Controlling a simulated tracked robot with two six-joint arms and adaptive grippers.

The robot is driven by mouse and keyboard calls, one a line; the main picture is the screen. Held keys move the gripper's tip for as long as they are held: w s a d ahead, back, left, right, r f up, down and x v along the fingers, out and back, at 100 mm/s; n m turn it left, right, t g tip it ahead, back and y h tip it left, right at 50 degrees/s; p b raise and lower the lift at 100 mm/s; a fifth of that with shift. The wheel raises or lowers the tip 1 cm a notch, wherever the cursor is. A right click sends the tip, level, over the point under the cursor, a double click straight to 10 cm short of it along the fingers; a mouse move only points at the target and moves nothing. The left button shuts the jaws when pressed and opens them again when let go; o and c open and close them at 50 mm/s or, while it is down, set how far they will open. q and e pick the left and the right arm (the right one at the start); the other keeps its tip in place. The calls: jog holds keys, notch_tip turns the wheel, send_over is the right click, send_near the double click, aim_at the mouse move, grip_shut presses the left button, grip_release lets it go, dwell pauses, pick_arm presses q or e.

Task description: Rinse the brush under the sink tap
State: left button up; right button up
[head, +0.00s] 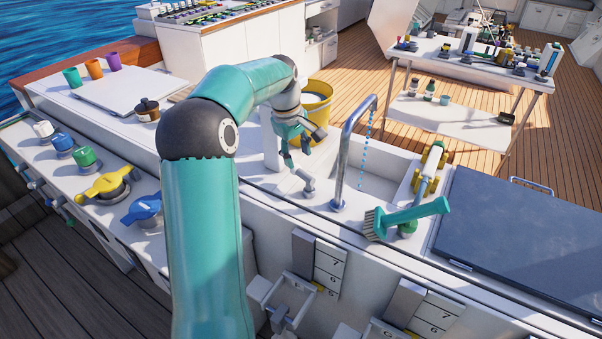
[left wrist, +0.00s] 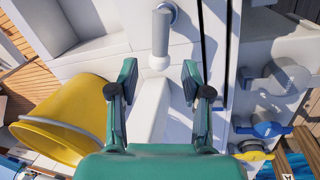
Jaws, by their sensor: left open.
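The brush (head: 410,216), with a teal handle and pale bristles, is at the front right edge of the sink, bristle end to the left. My left gripper (head: 298,150) is open and empty, left of the tap. A short grey lever (head: 307,183) stands just below it. In the left wrist view a grey cylinder (left wrist: 160,35) lies beyond the open fingers (left wrist: 158,82).
A yellow bucket (head: 317,103) stands close behind my left gripper. A yellow and grey fitting (head: 430,165) is right of the sink, beside a dark hatch cover (head: 525,240). Coloured valve knobs (head: 108,184) line the left. A side table (head: 470,62) stands at the back right.

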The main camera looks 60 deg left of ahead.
aim_at(301, 171)
pick_arm(q)
jog(key=f, duration=0.3)
jog(key=w+f, duration=0.1)
jog(key=f, duration=0.2)
jog(key=shift+w+a+f, duration=0.15)
jog(key=shift+f, duration=0.1)
grip_shut()
